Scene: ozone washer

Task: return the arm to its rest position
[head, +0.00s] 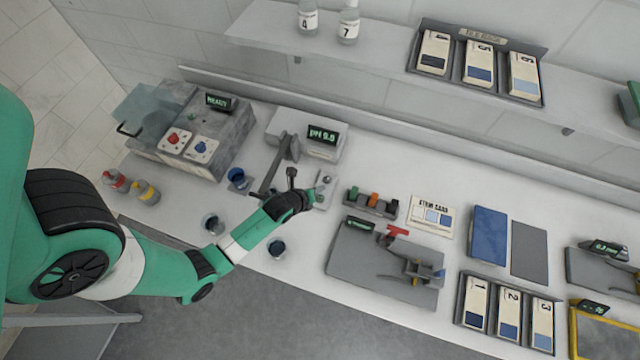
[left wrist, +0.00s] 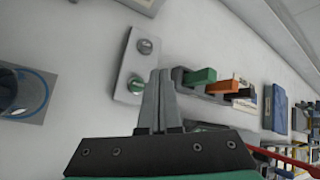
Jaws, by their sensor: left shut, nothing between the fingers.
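My left arm (head: 160,265) is green and white and reaches in from the left over the counter. Its gripper (head: 292,174) is above the counter, just left of a small grey plate with two round metal parts (head: 324,190). In the left wrist view the gripper's fingers (left wrist: 158,100) are together with nothing between them. The plate (left wrist: 138,65) appears just beyond the fingertips there; whether they touch cannot be told. My right gripper does not show in either view.
A pH meter (head: 322,134) stands behind the gripper. A rack with coloured blocks (head: 371,203) and a grey fixture board (head: 350,265) lie to the right. A shelf (head: 385,55) runs along the back wall.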

